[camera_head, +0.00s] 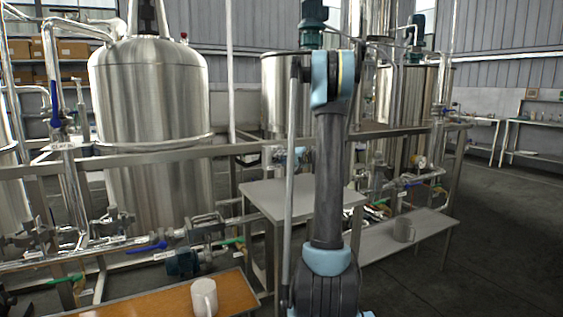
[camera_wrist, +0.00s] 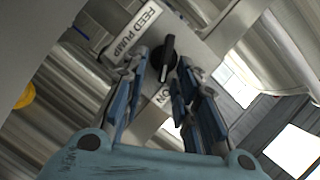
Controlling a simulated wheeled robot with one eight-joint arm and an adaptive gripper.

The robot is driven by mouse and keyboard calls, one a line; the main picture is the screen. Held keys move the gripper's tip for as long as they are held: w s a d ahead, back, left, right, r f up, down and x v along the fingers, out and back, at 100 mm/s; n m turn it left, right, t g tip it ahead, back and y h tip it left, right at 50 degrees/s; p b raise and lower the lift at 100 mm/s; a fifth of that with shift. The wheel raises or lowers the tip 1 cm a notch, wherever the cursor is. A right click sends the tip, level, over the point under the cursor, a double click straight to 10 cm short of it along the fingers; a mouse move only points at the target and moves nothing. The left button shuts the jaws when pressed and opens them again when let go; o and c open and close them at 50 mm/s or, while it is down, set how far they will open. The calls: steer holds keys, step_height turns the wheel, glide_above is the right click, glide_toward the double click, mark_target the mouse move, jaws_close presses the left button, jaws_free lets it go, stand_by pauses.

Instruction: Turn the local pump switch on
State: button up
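The pump switch is a black rotary knob (camera_wrist: 167,58) on a grey panel in the wrist view. A white plate reading "FEED PUMP" (camera_wrist: 132,32) is to its left, and an "ON" label (camera_wrist: 164,96) is just below it. The knob's long handle stands nearly upright in the picture. My gripper (camera_wrist: 164,76) is open, with one blue-padded finger on each side of the knob's lower end. I cannot tell whether either finger touches it. In the head view my arm stands in front, and the gripper and switch cannot be made out.
A large steel tank (camera_head: 150,90) stands at left among pipes and valves, with more tanks behind my arm. A yellow round part (camera_wrist: 25,96) shows at the wrist view's left. Floor at right is clear.

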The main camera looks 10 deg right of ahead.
steer(key=v, duration=1.2)
steer(key=shift+f, duration=0.1)
